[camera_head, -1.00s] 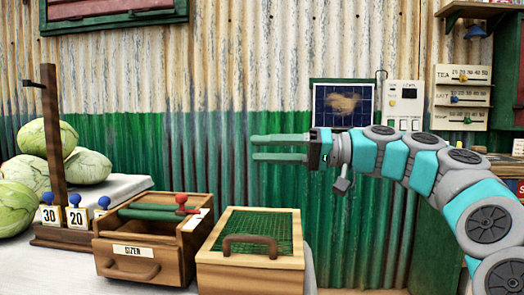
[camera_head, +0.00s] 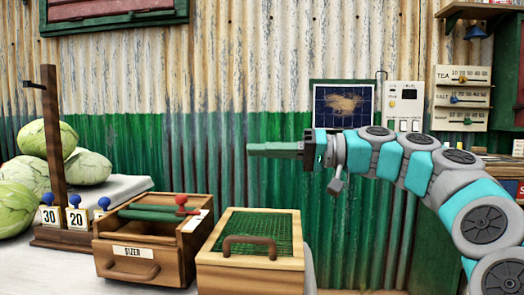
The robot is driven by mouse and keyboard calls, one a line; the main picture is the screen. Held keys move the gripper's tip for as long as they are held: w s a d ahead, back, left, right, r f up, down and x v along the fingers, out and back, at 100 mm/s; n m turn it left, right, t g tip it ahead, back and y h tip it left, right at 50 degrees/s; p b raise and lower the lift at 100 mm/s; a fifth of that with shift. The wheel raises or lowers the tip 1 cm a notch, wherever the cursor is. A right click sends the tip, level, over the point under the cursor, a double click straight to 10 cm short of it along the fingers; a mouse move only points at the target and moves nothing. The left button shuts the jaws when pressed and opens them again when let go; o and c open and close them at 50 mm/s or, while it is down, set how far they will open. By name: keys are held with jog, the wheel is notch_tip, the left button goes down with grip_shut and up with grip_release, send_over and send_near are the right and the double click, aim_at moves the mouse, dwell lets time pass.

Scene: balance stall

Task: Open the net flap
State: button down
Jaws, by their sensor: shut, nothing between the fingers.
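The net flap (camera_head: 253,231) is a green mesh in a light wooden frame on top of a wooden box at the lower middle. It lies flat and closed over the box. A dark brown curved handle (camera_head: 249,241) sits at its front. My gripper (camera_head: 250,149) is above and behind the box, pointing left in front of the corrugated wall. Its green fingers are together and empty, well clear of the flap.
A wooden sizer box (camera_head: 150,245) with green rollers and a red knob stands just left. Left of it are a post (camera_head: 53,130), blue-knobbed number blocks (camera_head: 76,218) and several melons (camera_head: 88,167). A panel (camera_head: 405,105) is on the wall behind my arm. The air above the flap is free.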

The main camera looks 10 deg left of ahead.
jog(key=c, duration=1.5)
grip_release()
jog(key=shift+c, duration=0.2)
jog(key=o, duration=0.7)
jog(key=d, duration=0.7)
jog(key=shift+w+d, duration=0.25)
jog(key=shift+d, duration=0.15)
